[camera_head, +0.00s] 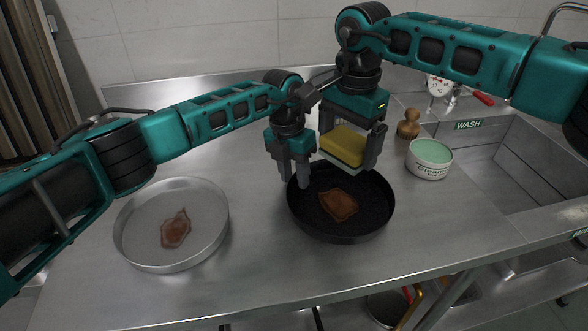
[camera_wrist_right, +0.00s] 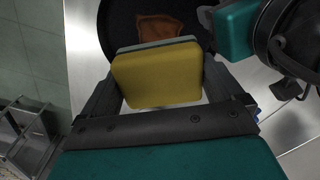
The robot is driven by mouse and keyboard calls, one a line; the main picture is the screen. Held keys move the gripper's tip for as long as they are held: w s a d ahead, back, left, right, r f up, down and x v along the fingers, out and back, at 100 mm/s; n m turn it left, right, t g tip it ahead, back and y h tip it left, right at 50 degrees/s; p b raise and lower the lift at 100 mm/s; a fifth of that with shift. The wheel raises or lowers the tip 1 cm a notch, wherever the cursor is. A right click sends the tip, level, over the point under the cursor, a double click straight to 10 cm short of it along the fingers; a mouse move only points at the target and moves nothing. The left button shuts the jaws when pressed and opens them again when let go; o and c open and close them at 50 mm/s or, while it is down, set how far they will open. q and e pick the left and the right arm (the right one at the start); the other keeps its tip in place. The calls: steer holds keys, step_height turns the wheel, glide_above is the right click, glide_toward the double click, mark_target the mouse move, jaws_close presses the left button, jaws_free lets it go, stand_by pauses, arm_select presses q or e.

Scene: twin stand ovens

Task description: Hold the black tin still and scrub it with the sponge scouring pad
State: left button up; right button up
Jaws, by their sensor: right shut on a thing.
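The black tin (camera_head: 365,229) is a round, shallow pan on the steel counter with a brown stain (camera_head: 339,204) on its floor. The yellow sponge (camera_head: 345,143) has a pale green scouring pad (camera_head: 338,160) on its underside. My right gripper (camera_head: 347,150) is shut on the sponge and holds it above the tin's back rim, apart from the stain. The sponge (camera_wrist_right: 158,77) fills the space between the fingers in the right wrist view. My left gripper (camera_head: 293,178) points down at the tin's back left rim. Whether its fingers pinch the rim is not clear.
A silver round tin (camera_head: 205,232) with a brown stain stands at the left. A tub of green cleaner (camera_head: 430,160), a wooden-handled brush (camera_head: 408,124) and a dial (camera_head: 439,86) are at the right, near the sink (camera_head: 530,165). The front counter is clear.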

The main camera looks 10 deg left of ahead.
mark_target(341, 209)
arm_select(q)
jaws_close()
stand_by(0.3)
arm_select(e)
steer(key=shift+s+d+f+n, duration=0.2)
steer(key=shift+s+f+n, duration=0.25)
steer(key=shift+f+n, duration=0.15)
steer(key=shift+s+d+f+n, duration=0.15)
steer(key=shift+s+f+n, duration=0.25)
steer(key=shift+f+n, duration=0.15)
steer(key=shift+f, duration=4.2)
